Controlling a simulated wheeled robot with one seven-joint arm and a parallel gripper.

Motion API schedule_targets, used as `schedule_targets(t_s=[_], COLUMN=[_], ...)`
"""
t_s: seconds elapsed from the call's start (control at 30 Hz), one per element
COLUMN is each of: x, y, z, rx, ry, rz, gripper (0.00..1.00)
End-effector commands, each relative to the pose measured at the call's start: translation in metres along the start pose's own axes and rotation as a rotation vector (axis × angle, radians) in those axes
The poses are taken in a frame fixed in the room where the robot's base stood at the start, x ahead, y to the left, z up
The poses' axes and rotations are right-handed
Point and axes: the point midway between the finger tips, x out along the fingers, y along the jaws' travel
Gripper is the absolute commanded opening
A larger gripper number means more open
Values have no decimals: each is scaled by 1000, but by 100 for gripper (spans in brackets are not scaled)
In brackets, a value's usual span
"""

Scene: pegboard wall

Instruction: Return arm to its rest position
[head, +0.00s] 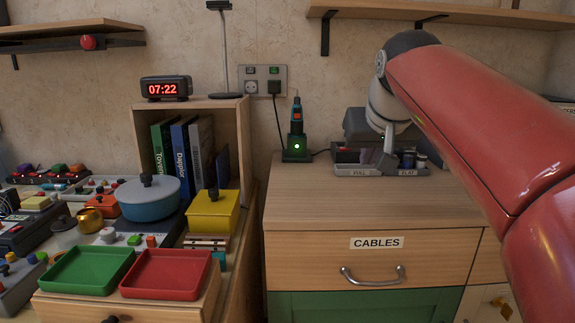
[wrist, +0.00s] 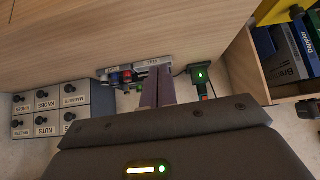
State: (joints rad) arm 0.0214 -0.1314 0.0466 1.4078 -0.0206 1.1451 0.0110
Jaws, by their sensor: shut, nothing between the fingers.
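My red arm reaches in from the right of the head view, with its pale wrist bent downward. My gripper (head: 389,160) is partly hidden and hangs in front of a small grey organizer (head: 368,172) on the cabinet top. In the wrist view my gripper's fingers (wrist: 158,80) are together with nothing between them. The organizer (wrist: 153,67) shows just beyond the fingertips; I cannot tell whether they touch it.
A green charger with a screwdriver (head: 297,145) stands left of the gripper. A wooden book box (head: 247,150) is farther left. Labelled small drawers (wrist: 48,108) show in the wrist view. A shelf (head: 440,12) hangs above. The front cabinet top (head: 350,207) is clear.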

Motion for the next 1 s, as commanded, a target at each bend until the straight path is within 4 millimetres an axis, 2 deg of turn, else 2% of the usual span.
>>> schedule_targets(t_s=[0.17, 0.27, 0.4, 0.5, 0.6, 0.73, 0.83, 1.0], x=[2, 7, 20, 30, 40, 47, 48, 49], y=[1, 1, 3, 3, 3, 2, 2, 2], z=[67, 125, 213, 269, 310, 339, 346, 346], rx=[1, 3, 9, 13, 16, 18, 19, 19], ry=[-50, -88, -144, -179, -205, -222, -228, -229], rz=[2, 3, 1, -3, -6, -9, -9, -9], gripper=[0, 0, 0, 0, 0, 0, 0, 0])
